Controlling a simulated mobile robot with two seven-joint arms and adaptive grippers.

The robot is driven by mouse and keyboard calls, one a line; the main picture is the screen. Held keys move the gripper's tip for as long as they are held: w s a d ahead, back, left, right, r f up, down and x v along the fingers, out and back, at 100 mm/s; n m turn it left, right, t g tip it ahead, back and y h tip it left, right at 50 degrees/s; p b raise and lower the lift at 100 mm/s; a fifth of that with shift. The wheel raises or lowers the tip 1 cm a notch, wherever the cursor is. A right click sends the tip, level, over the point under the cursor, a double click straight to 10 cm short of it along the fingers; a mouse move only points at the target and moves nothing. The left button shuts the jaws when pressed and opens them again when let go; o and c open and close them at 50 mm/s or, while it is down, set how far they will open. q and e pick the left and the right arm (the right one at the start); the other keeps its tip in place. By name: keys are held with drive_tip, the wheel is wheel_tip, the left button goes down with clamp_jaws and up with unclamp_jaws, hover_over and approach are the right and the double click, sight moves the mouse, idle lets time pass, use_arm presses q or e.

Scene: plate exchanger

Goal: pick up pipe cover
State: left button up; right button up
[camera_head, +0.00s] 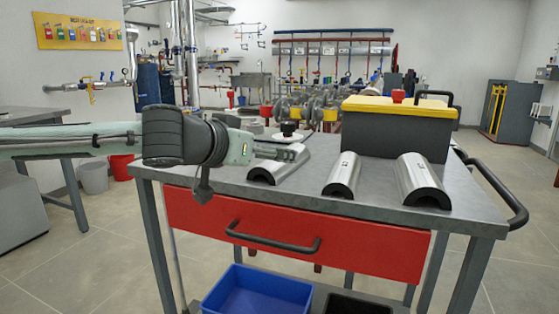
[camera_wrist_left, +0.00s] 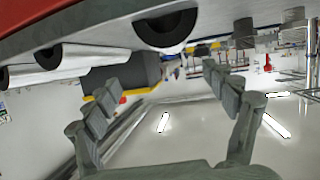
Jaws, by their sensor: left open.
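Three silver half-round pipe covers with dark hollow undersides lie on the cart top: a left cover (camera_head: 285,166), a middle cover (camera_head: 343,175) and a right cover (camera_head: 421,178). My left gripper (camera_head: 297,152) reaches in from the left, at the left cover, and partly hides it. In the left wrist view, which looks upside down, the gripper (camera_wrist_left: 160,78) is open with its fingers spread and nothing between them. The nearest cover (camera_wrist_left: 165,50) shows at the top of that view, apart from the fingertips. My right gripper is in neither view.
The grey cart top (camera_head: 385,208) also bears a black toolbox with a yellow lid (camera_head: 395,127) behind the covers. A red drawer (camera_head: 290,243) with a black handle is below. A black push handle (camera_head: 505,195) is at the right. A blue bin (camera_head: 258,290) stands underneath.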

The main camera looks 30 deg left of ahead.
sight(265, 164)
use_arm(q)
drive_tip(key=shift+s+a+f+g+y, duration=0.35)
drive_tip(key=shift+a+f, duration=0.1)
drive_tip(key=shift+f, duration=0.2)
drive_tip(key=shift+a+f+n, duration=0.15)
drive_tip(key=shift+f+n, duration=0.1)
drive_tip(key=shift+n, duration=0.05)
drive_tip(key=shift+x, duration=0.85)
drive_tip(key=shift+w+f, duration=0.1)
drive_tip(key=shift+w, duration=0.2)
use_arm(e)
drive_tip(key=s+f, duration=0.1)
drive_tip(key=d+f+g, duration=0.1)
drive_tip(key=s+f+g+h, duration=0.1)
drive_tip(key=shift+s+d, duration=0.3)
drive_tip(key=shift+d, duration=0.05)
